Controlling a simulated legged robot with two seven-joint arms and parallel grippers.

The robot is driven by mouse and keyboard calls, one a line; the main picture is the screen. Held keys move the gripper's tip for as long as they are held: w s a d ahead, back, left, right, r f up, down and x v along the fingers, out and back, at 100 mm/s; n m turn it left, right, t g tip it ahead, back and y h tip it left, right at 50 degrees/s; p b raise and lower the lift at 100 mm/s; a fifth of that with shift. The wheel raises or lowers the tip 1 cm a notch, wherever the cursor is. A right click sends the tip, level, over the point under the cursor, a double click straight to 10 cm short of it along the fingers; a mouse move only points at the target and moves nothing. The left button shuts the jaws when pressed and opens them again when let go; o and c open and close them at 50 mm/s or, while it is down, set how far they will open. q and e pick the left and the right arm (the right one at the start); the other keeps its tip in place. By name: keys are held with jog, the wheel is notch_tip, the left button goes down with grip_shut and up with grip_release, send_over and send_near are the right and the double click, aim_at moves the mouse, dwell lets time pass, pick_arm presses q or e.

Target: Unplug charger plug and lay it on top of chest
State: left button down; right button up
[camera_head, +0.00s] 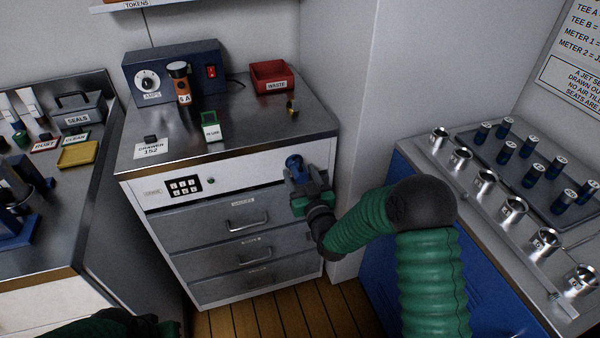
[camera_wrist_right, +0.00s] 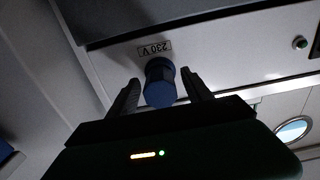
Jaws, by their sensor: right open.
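The blue charger plug (camera_head: 293,163) sits in the front panel of the chest, near its right end. In the right wrist view the plug (camera_wrist_right: 160,82) shows below a "230 V" label, between the two fingers of my right gripper (camera_wrist_right: 162,92). The fingers are open, one on each side of the plug, and I cannot tell whether either touches it. In the head view my right gripper (camera_head: 300,180) is at the panel and partly hides the plug's surroundings. The chest top (camera_head: 240,139) is a grey metal surface. My left gripper cannot be made out; only a dark arm part shows at the bottom left.
The front-right chest top is clear. A bench (camera_head: 480,210) with metal cups stands right.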

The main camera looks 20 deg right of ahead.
aim_at(303, 179)
dwell(0.9)
grip_shut()
dwell(0.4)
jog(key=shift+s, duration=0.15)
jog(key=shift+s+d, duration=0.1)
jog(key=shift+s, duration=2.75)
jog(key=shift+r, duration=0.1)
